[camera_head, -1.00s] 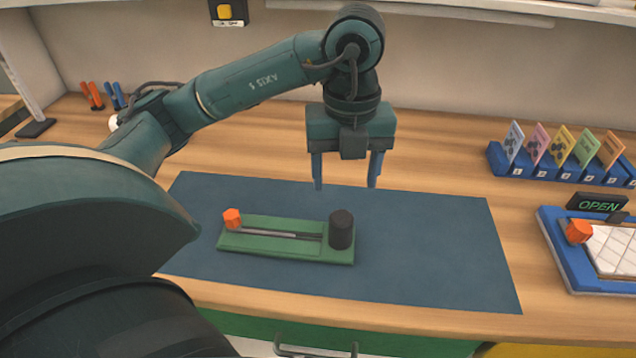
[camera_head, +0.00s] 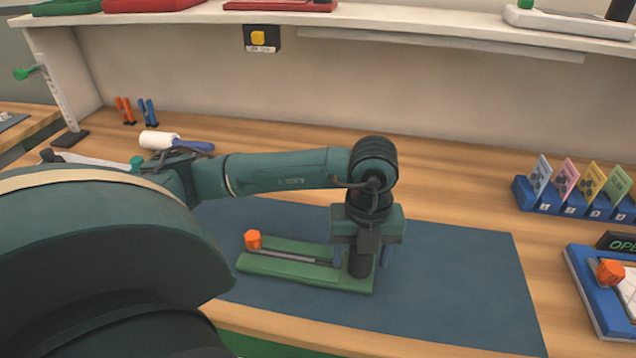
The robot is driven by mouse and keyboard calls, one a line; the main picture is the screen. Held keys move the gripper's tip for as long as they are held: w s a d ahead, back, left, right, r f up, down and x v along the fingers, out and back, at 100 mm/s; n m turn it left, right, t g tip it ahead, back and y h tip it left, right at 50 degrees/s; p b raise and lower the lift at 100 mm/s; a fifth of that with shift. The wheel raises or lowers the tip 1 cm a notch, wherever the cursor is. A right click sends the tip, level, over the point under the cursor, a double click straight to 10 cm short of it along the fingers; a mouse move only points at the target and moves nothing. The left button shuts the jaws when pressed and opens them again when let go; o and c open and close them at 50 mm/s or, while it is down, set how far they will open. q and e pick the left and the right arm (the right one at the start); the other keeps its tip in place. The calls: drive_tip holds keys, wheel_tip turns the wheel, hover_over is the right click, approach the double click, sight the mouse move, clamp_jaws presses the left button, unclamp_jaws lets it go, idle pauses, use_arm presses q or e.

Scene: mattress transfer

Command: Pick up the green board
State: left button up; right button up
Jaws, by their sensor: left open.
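The green board (camera_head: 290,270) lies flat on the dark blue mat (camera_head: 480,290). An orange knob (camera_head: 253,240) stands at its left end, and a dark cylinder (camera_head: 359,266) stands at its right end. A grey rod runs along the board between them. My left gripper (camera_head: 362,258) is open and points down over the right end. Its fingers show on either side of the dark cylinder; whether they touch it I cannot tell. The gripper hides the top of the cylinder. My right gripper is not in view.
A blue card rack (camera_head: 570,205) and a blue tray (camera_head: 595,300) with an orange knob stand at the right. A white roller (camera_head: 160,140) lies behind my left arm. A shelf (camera_head: 400,28) runs along the back. The mat's right part is clear.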

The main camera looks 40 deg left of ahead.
use_arm(q)
drive_tip(key=shift+c, duration=0.4)
clamp_jaws()
idle(0.4)
